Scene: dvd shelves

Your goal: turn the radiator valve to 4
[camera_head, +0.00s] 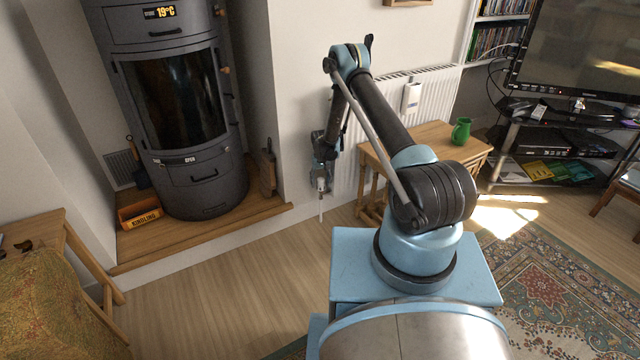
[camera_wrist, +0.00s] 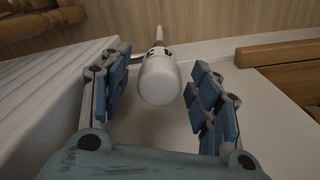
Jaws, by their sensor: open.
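The radiator valve (camera_wrist: 159,80) is a white rounded knob with dark markings near its far end, in the middle of the wrist view. In the head view the valve (camera_head: 321,184) is a small white shape above a thin pipe, low at the radiator's left end. My gripper (camera_wrist: 161,76) is open, with blue-padded fingers on either side of the knob and a visible gap on each side. In the head view my gripper (camera_head: 322,168) is just above the valve, partly covering it. The marked number cannot be read.
The white radiator (camera_head: 432,90) runs along the wall; its side (camera_wrist: 45,85) fills the wrist view's left. A wooden side table (camera_head: 425,137) with a green mug (camera_head: 461,130) stands before it. A dark stove (camera_head: 178,100) stands left on a wood-topped hearth (camera_head: 215,222). Open floor lies in front.

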